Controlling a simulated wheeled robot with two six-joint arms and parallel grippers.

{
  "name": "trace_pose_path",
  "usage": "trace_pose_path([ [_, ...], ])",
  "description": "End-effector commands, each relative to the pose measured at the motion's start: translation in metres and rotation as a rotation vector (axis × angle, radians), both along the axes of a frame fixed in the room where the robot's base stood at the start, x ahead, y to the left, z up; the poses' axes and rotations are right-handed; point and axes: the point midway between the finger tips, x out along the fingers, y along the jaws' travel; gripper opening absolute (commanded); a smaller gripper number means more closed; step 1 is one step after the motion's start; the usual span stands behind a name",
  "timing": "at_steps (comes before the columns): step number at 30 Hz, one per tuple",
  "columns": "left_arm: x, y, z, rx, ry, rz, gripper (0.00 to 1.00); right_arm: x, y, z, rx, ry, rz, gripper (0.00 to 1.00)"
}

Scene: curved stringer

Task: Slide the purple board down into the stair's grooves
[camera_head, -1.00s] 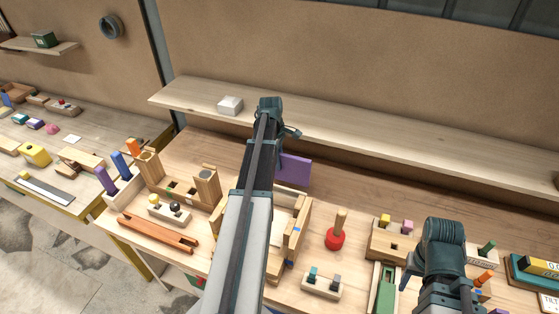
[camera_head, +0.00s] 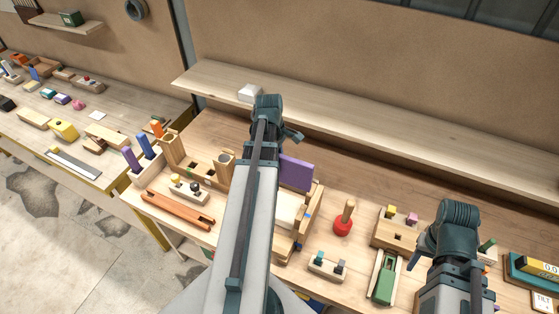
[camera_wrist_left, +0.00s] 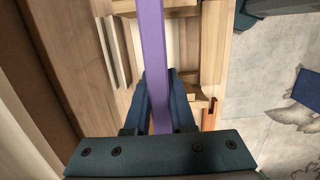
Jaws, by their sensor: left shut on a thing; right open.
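The purple board (camera_head: 296,172) is upright in the head view, just right of my left forearm and at the back of the wooden stair (camera_head: 312,212). My left gripper (camera_wrist_left: 158,105) is shut on the board, which runs between its fingers in the left wrist view (camera_wrist_left: 152,40). In that view the board passes over the stair's pale wood, with a stepped wooden side (camera_wrist_left: 212,45) to its right. My forearm hides much of the stair in the head view. I cannot tell whether the board touches the grooves. My right gripper (camera_head: 415,262) is open, low at the right.
A red peg piece (camera_head: 343,226) and a small block with pegs (camera_head: 327,265) stand right of the stair. A long shelf (camera_head: 400,140) runs behind.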

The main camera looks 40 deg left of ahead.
Motion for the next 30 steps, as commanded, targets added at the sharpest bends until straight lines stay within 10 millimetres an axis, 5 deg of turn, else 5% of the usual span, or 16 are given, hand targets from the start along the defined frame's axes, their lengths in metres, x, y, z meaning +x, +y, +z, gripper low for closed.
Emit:
trace_pose_path([
  [30, 0.0, 0.0, -0.059, 0.0, 0.0, 0.0, 0.0, 0.001, 0.0, -0.059, 0.001, -0.003, -0.006, 0.5],
])
